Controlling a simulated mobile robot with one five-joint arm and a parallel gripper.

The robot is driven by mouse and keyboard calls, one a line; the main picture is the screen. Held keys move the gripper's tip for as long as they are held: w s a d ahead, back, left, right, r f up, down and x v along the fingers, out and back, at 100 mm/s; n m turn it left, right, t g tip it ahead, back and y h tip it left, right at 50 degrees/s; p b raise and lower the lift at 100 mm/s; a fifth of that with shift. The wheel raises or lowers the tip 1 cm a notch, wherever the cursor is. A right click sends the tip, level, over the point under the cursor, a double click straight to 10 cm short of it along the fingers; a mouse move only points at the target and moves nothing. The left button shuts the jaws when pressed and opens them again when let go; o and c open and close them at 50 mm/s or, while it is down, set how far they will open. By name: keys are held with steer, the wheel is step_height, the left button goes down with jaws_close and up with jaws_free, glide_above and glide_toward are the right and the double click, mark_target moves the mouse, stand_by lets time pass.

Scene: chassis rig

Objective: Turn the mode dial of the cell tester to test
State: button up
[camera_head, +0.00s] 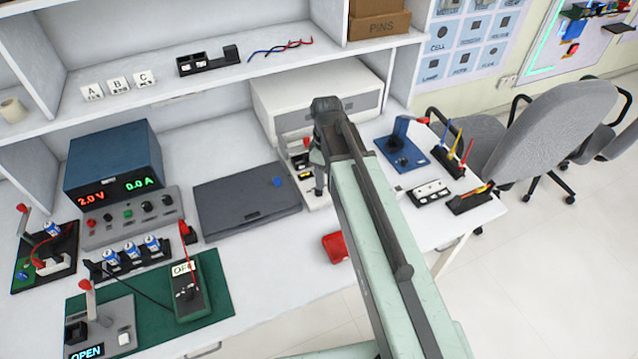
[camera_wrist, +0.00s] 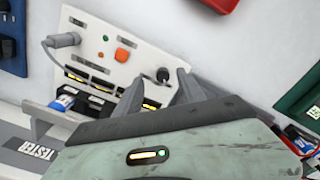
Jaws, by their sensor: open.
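The cell tester is a pale panel (camera_wrist: 105,50) with a plugged-in grey cable, an orange button, a small green button and dark slots with yellow parts. In the head view the tester (camera_head: 318,199) stands on the bench, partly hidden by my arm. Its mode dial, a small dark knob (camera_wrist: 163,74), is at the panel's right side in the wrist view. My gripper (camera_wrist: 159,84) is open, with its two grey fingers on either side of the knob in the picture. I cannot tell whether they touch it. The dial's setting is not readable.
A dark grey case (camera_head: 245,205) lies left of the tester in the head view. A red object (camera_head: 336,247) lies near the bench's front edge. A blue fixture (camera_head: 402,152) stands to the right. A green multimeter (camera_head: 188,290) and a power supply (camera_head: 112,160) are farther left.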

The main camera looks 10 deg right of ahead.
mark_target(319, 191)
steer(key=shift+w+a+r+p, duration=0.4)
steer(key=shift+w+a+r, duration=0.3)
steer(key=shift+w+r, duration=0.15)
steer(key=shift+s+a, duration=0.15)
steer(key=shift+s, duration=0.1)
step_height(319, 191, down, 8)
steer(key=b, duration=0.8)
steer(key=shift+f, duration=0.15)
steer(key=shift+s, duration=0.1)
jaws_close()
